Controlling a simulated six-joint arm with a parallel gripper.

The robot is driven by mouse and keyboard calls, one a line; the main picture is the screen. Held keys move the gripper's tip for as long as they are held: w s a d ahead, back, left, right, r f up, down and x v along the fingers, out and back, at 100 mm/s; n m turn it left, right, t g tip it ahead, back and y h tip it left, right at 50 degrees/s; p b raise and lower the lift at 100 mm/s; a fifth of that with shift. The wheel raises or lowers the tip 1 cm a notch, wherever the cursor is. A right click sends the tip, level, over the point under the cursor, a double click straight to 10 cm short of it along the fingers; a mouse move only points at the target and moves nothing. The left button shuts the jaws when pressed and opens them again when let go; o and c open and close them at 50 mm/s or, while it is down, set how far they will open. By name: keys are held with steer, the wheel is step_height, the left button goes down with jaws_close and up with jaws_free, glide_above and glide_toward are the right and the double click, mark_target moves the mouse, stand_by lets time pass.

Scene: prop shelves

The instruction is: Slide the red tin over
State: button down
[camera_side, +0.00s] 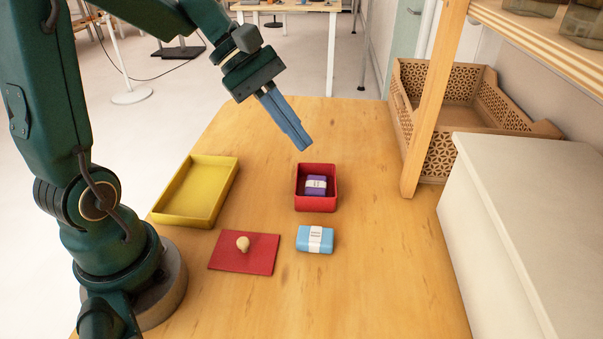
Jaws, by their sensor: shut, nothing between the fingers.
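The red tin (317,203) is an open square box standing on the wooden table. A purple block with a white label (316,186) lies inside it. A flat red panel with a round wooden knob (243,254) lies on the table to the left and nearer the camera; it looks like a lid. My gripper (304,147) is shut and empty, its blue fingers pointing down to the right. The fingertips show just above the tin's far rim in the picture and appear apart from it; their exact height cannot be told.
A yellow tray (219,203) lies left of the tin, empty. A light blue block with a white band (309,239) lies just in front of the tin. A patterned wooden crate (440,150), a shelf post (433,110) and a white box (497,217) bound the right side. Table right of the tin is clear.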

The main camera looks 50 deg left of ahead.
steer(key=s+d+r+m+y, duration=0.1)
steer(key=s+d+m+y, duration=0.3)
steer(key=s+m, duration=0.6)
steer(key=shift+d+r+m, duration=0.15)
steer(key=shift+r+m, duration=0.1)
steer(key=shift+m, duration=0.05)
steer(key=shift+s, duration=0.1)
